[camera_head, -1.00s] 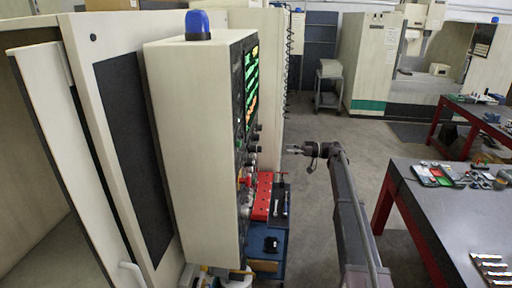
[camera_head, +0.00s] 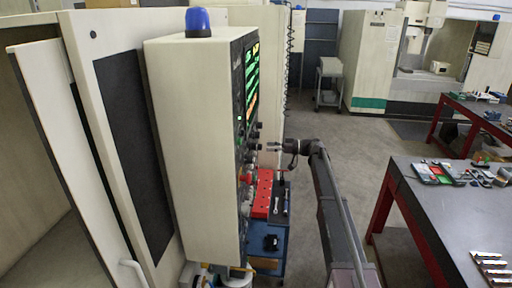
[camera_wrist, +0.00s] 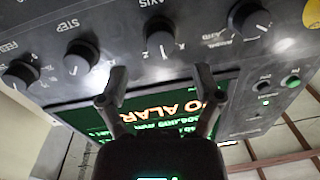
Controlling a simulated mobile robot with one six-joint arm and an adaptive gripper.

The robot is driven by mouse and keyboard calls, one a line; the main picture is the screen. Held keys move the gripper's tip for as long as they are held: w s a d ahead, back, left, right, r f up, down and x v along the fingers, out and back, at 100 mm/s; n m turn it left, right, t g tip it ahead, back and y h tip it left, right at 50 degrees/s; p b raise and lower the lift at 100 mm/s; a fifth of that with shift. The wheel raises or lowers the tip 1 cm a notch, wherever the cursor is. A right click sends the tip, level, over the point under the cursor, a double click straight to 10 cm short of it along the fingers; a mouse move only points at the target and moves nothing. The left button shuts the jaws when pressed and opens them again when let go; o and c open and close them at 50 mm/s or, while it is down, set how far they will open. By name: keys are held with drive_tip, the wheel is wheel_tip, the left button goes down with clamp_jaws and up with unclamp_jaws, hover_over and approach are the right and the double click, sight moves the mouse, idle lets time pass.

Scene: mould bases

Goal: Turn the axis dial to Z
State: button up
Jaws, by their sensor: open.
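The control panel (camera_head: 243,110) is the dark face of the tall cream cabinet, seen edge-on in the head view. In the wrist view it appears upside down, with a row of black knobs. The axis dial (camera_wrist: 160,36) is the knob by the AXIS lettering; a white mark shows on its edge, but the letter it points at is not readable. My gripper (camera_head: 272,147) is beside the panel in the head view. In the wrist view my gripper (camera_wrist: 158,82) is open and empty, its fingertips below the axis dial in the picture, apart from it.
The STEP knob (camera_wrist: 81,57) and feed knob (camera_wrist: 21,75) are left of the dial; another knob (camera_wrist: 249,19) is close on its right. A lit screen (camera_wrist: 160,108) lies behind the fingers. A red block (camera_head: 263,194) on a cart sits below my gripper.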

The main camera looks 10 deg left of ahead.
sight(253, 146)
drive_tip(key=shift+s+a, duration=0.1)
drive_tip(key=shift+a, duration=2.8)
drive_tip(key=c, duration=1.1)
